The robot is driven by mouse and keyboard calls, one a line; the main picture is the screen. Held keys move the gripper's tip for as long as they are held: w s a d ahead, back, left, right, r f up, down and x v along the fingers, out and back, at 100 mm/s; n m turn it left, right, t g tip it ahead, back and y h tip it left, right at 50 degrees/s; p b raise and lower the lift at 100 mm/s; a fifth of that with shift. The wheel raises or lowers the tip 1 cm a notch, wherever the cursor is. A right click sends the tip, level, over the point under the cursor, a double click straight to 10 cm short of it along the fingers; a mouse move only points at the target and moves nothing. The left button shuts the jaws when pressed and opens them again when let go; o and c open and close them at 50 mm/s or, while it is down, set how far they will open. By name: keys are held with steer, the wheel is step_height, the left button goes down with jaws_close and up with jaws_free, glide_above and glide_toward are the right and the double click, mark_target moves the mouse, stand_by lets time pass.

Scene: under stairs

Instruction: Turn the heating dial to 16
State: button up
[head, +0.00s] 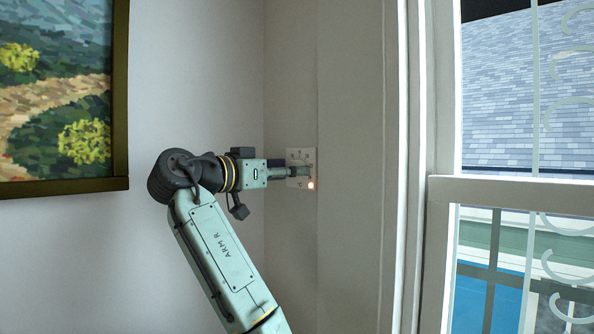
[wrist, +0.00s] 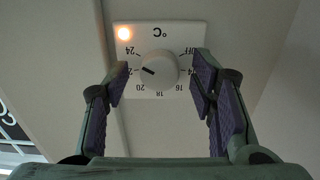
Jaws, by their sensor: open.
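The heating dial (wrist: 158,70) is a round white knob on a white square plate (wrist: 158,30), shown upside down in the wrist view. Its short dark mark points left, close to the number that appears to be 22. The 16 is at the dial's lower right. My gripper (wrist: 160,76) is open, with one purple-padded finger on each side of the dial and gaps between pads and knob. In the head view my gripper (head: 291,172) is in front of the plate (head: 300,155) and hides most of the dial.
An orange light (wrist: 124,33) glows at the plate's corner. A framed painting (head: 60,95) hangs on the left wall. A window (head: 520,180) with a white frame is to the right. The wall around the plate is clear.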

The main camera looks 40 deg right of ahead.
steer(key=shift+d, duration=0.3)
steer(key=c, duration=1.1)
steer(key=shift+c, duration=0.2)
